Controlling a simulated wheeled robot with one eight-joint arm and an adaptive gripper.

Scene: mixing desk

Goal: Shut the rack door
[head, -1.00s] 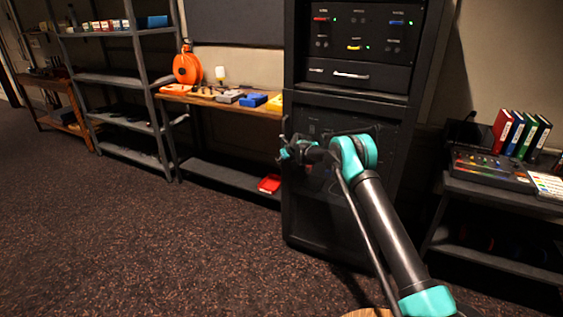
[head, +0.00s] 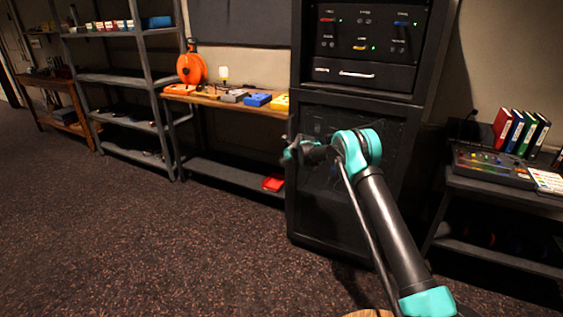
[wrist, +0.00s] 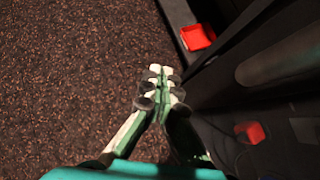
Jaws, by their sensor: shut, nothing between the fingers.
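The dark rack (head: 296,70) stands upright right of the middle in the head view. Its lower door (head: 320,215) is dark, glassy and framed. It looks flush or nearly flush with the rack front, but my arm covers part of it, so I cannot tell whether a small gap remains. My gripper (head: 288,156) is at the rack's left front edge, beside the door. In the wrist view my gripper (wrist: 160,82) has its fingers together and empty, with the dark glossy door surface (wrist: 215,105) close on the right. I cannot tell whether they touch.
A low bench (head: 225,104) with small boxes and an orange reel (head: 191,68) stands left of the rack. A red tray (head: 273,183) lies on its lower shelf. A side table (head: 505,196) with a mixer (head: 492,165) stands right. Carpet is clear at front left.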

